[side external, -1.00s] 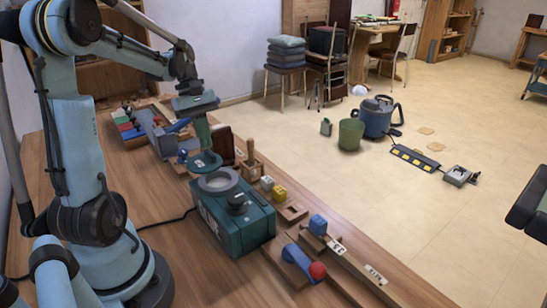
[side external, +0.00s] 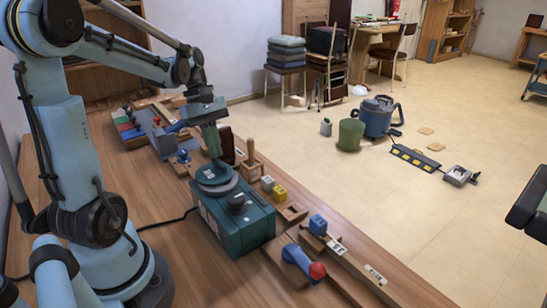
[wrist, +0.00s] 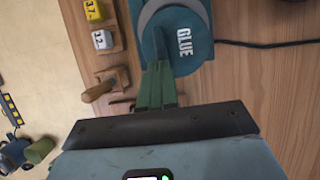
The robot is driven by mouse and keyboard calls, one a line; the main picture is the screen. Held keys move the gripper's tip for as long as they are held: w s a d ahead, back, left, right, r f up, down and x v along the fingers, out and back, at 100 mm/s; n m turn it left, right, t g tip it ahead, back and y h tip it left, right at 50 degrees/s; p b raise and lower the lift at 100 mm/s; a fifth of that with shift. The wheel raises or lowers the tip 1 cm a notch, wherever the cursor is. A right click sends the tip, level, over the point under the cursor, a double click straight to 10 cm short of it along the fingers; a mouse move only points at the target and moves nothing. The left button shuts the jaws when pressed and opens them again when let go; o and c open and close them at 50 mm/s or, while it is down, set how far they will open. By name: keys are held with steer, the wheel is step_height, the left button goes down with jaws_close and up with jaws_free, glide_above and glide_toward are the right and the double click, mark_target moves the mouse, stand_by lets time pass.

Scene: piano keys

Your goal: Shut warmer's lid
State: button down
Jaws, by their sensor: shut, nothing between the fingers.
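The glue warmer (side external: 237,226) is a dark green box on the wooden bench, with a round grey rim (side external: 222,190) on top and a dark knob (side external: 236,201). Its round green lid (side external: 211,174) lies over most of the opening. A crescent of the rim shows on the side away from my gripper. In the wrist view the lid (wrist: 172,45) is a teal disc marked GLUE, with the grey rim curving beyond it. My gripper (side external: 214,156) is shut and empty, its green fingertips at the lid's edge. They also show in the wrist view (wrist: 156,68); contact is unclear.
Small yellow and white blocks (side external: 273,187) and a wooden-handled tool in a holder (side external: 250,158) stand beside the warmer. A blue lever with a red ball (side external: 316,270) is at the front right. A black cord (side external: 165,221) runs left across bare bench.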

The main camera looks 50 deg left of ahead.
steer(key=a+r, duration=0.9)
steer(key=a, duration=0.3)
steer(key=d+f, duration=0.8)
steer(key=f, duration=0.1)
stand_by(0.3)
steer(key=shift+s, duration=0.1)
steer(key=shift+d, duration=2.8)
